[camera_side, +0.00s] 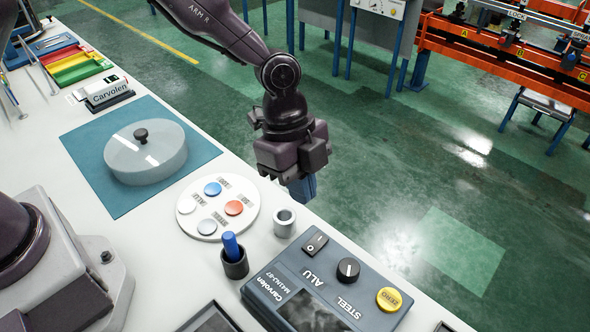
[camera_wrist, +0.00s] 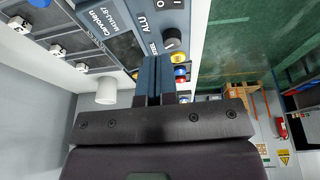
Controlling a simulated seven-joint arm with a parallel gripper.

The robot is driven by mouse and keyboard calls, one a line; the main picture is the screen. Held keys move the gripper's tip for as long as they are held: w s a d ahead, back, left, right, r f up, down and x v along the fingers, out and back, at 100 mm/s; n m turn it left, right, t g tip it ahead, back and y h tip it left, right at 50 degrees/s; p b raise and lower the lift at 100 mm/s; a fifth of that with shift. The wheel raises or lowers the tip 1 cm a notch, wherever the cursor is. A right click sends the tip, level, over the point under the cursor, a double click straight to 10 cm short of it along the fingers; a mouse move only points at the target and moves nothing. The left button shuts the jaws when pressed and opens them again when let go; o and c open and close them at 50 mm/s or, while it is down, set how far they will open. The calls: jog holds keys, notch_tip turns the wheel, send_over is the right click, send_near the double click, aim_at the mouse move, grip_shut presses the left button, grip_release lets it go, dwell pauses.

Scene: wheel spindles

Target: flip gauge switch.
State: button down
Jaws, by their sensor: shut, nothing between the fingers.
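The gauge (camera_side: 285,262) is a dark grey-blue box marked Carvolen, ALU and STEEL, at the front of the bench in the side view. Its black rocker switch (camera_side: 315,243) sits on the top face near the far corner, beside a black knob (camera_side: 348,270) and a yellow ZERO button (camera_side: 389,299). My gripper (camera_side: 304,192) points down beyond the switch, apart from it, with blue fingers shut and empty. In the wrist view the shut fingers (camera_wrist: 153,65) cover part of the gauge (camera_wrist: 110,14); the knob (camera_wrist: 172,39) shows to their right. The switch is largely out of frame there.
A white disc with coloured buttons (camera_side: 218,208) and a round lidded block (camera_side: 145,155) on a blue mat lie left. Open floor lies right of the bench edge.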

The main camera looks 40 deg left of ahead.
jog(key=shift+s+a+r, duration=0.2)
jog(key=shift+a+r, duration=0.05)
jog(key=shift+r, duration=0.5)
jog(key=shift+s+a+r, duration=0.15)
jog(key=shift+a+r, duration=0.05)
jog(key=shift+r, duration=0.55)
jog(key=s+a+r+n+t+y, duration=0.1)
jog(key=s+a+r+n+t, duration=0.2)
jog(key=s+a+r+n, duration=0.5)
jog(key=s+a+r+n+t+y, duration=0.2)
jog(key=s+a+r+n, duration=0.6)
jog(key=a, duration=0.4)
jog(key=shift+r+n+t, duration=0.45)
jog(key=shift+n+t, duration=0.05)
jog(key=shift+n, duration=0.5)
